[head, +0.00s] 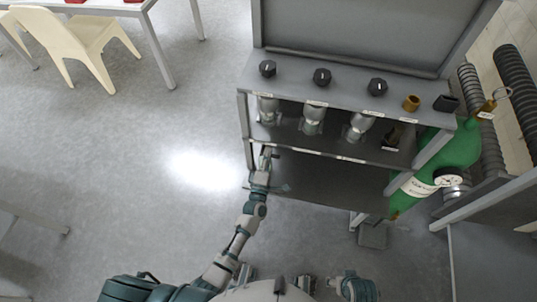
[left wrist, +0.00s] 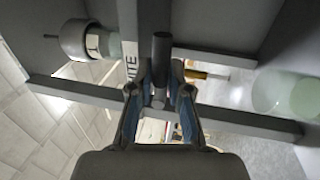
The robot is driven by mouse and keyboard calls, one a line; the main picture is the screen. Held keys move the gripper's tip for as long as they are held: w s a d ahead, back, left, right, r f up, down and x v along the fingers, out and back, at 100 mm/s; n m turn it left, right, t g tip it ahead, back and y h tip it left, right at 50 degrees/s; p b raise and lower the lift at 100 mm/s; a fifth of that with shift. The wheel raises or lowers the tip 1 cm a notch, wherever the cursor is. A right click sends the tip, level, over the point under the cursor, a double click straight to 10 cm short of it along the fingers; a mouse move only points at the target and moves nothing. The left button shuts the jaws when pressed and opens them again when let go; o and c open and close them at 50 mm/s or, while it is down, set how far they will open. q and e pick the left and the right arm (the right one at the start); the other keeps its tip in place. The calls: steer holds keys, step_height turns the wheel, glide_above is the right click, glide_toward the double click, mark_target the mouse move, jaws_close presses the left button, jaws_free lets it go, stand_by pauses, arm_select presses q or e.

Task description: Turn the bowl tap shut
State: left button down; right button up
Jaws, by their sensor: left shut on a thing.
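My left gripper (head: 263,168) reaches up to the left front of the grey washer frame, just below its shelf edge. In the left wrist view its two fingers (left wrist: 160,98) are closed around the lower end of a dark, round, upright handle (left wrist: 161,58), seemingly the tap's lever. Small printed labels run along the shelf edges, too small to read in the head view. The tap's body is largely hidden by the gripper and frame.
The grey frame (head: 245,117) carries black knobs (head: 322,76) on top and metal fittings (head: 313,117) on its shelf. A green cylinder with a gauge (head: 447,176) hangs at its right. Grey bars cross close around the left gripper.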

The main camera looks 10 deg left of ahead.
arm_select(q)
steer(key=shift+a+f, duration=0.15)
steer(key=shift+f, duration=0.1)
steer(key=c, duration=1.1)
jaws_free()
steer(key=shift+r, duration=0.1)
steer(key=s, duration=0.4)
steer(key=s+f, duration=0.1)
steer(key=s, duration=0.3)
steer(key=s+f, duration=0.1)
steer(key=s, duration=0.2)
steer(key=shift+s+a+f, duration=0.2)
steer(key=shift+s+f, duration=0.05)
steer(key=shift+s, duration=0.15)
